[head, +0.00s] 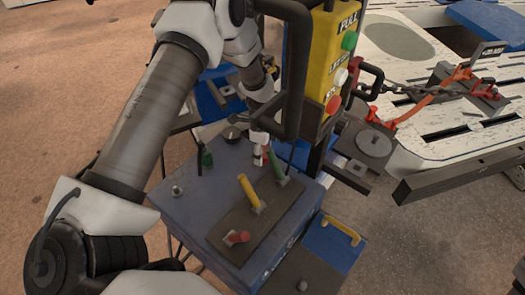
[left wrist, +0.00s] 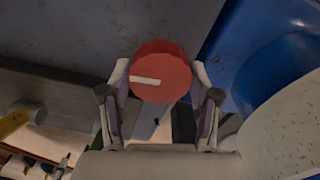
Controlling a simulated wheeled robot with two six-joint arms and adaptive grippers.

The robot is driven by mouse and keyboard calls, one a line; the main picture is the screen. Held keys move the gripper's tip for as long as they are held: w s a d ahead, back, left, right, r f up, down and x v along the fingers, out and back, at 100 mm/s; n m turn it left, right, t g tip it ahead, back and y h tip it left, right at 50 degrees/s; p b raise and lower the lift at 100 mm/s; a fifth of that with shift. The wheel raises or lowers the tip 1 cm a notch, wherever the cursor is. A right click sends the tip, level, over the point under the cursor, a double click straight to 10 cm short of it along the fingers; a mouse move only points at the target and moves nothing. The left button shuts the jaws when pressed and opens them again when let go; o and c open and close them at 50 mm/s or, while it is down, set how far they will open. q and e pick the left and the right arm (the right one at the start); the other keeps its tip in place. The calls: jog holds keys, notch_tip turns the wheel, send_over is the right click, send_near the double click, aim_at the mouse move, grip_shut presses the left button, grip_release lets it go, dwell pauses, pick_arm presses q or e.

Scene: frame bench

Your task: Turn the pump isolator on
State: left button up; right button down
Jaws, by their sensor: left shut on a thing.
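The pump isolator appears to be the round red knob (left wrist: 160,75) with a white pointer bar, in the middle of the left wrist view. The bar lies nearly level across its left half. My left gripper (left wrist: 158,90) is shut on the knob, with one finger on each side. In the head view, my left arm reaches in from the left and its wrist comes down behind a black upright frame. The frame partly hides the gripper, and I cannot make out the pointer there. My right gripper is in neither view.
A dark blue box (head: 172,198) carries a red lever (head: 238,237), a yellow lever (head: 248,187) and a green lever (head: 274,162). A yellow button panel (head: 336,58) stands above it. A chain (head: 425,88) lies on the pale slotted bench (head: 455,148) at right.

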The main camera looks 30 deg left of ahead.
pick_arm(q)
jog(key=shift+m, duration=0.6)
jog(key=o, duration=1.2)
jog(key=shift+c, duration=0.2)
notch_tip(320, 180, up, 12)
